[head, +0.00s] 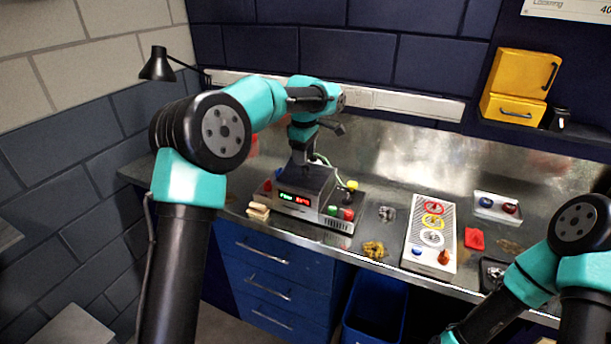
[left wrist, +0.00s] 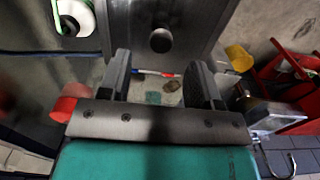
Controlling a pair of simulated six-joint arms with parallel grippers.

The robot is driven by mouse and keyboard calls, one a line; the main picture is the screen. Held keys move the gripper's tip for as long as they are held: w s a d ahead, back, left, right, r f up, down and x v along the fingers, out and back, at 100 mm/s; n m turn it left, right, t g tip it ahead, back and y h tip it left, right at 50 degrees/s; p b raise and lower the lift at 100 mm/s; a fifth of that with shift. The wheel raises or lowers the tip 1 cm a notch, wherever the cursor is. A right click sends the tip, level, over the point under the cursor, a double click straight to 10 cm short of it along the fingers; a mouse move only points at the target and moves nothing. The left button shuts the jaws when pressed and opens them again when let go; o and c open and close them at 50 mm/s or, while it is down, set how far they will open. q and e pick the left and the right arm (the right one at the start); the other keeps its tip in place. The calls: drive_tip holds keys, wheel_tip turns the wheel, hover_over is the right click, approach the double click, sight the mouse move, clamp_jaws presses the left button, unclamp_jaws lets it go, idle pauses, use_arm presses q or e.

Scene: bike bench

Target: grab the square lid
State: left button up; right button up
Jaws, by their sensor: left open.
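The square lid is a flat grey metal plate with a round dark knob, at the top of the left wrist view (left wrist: 195,25). In the head view a grey square top (head: 312,181), likely this lid, sits on the instrument box with lit red and green digits. My left gripper (head: 299,160) points down just above it, partly blending with it. In the left wrist view the two fingers of my left gripper (left wrist: 159,68) are apart with nothing between them; the knob shows just beyond the fingertips. My right arm is at lower right; its gripper is out of frame.
Red and green knobs sit on the box's right side. A white panel with ring symbols (head: 432,210), a brass-coloured part (head: 374,249), a red part (head: 474,238) and a small tray (head: 497,208) lie to the right. A wooden block (head: 258,210) is at left.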

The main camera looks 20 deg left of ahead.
sight(305, 167)
use_arm(q)
drive_tip(key=shift+s+d+f, duration=0.1)
drive_tip(key=shift+f, duration=1.2)
drive_tip(key=shift+d+f, duration=0.1)
drive_tip(key=shift+f, duration=1.15)
drive_tip(key=shift+c, duration=0.5)
clamp_jaws()
drive_tip(key=shift+r, duration=0.15)
drive_tip(key=shift+r, duration=1.7)
drive_tip(key=s+d, duration=0.2)
drive_tip(key=s, duration=0.5)
drive_tip(key=s+d+r, duration=0.1)
drive_tip(key=s+d, duration=0.1)
drive_tip(key=s, duration=0.6)
drive_tip(key=shift+s+d+r, duration=0.15)
drive_tip(key=shift+s+d, duration=0.05)
drive_tip(key=shift+d, duration=0.05)
